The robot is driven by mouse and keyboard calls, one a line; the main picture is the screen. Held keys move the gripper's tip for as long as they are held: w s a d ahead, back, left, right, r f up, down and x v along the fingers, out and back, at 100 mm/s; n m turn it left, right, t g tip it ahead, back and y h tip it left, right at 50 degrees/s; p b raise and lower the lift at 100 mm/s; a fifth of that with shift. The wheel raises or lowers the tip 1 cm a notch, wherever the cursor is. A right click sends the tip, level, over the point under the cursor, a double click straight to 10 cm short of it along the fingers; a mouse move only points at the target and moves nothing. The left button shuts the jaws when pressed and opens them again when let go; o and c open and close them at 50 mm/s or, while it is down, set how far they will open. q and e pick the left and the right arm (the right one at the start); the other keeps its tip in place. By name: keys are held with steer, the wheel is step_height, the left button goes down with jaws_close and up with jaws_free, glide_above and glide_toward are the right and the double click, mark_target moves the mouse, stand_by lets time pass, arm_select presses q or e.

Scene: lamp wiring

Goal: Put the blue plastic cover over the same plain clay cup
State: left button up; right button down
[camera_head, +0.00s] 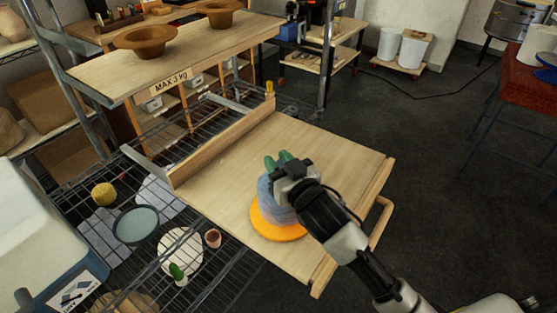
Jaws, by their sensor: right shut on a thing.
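The blue plastic cover (266,201) shows as a grey-blue rounded shape above an orange disc (275,233) on the wooden board. My right gripper (278,163), with green fingertips, is shut on the cover at its top. The gripper and wrist hide the cover's right side. The plain clay cup cannot be made out; whether it is under the cover is hidden. I cannot tell whether the cover's lower edge touches the disc. My left gripper is not in view.
The pale wooden board (335,152) has free room behind the disc. A wooden strip (225,145) borders its left side. A wire rack (215,265) at lower left holds a bowl (136,225), a small cup (213,238) and a yellow sponge (104,194). Brown bowls (145,40) stand on a shelf above.

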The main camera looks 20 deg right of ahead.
steer(key=shift+f, duration=0.5)
stand_by(0.4)
steer(key=c, duration=0.8)
jaws_free()
steer(key=b+v, duration=0.2)
steer(key=v, duration=0.9)
steer(key=shift+b, duration=0.3)
steer(key=shift+a, duration=0.1)
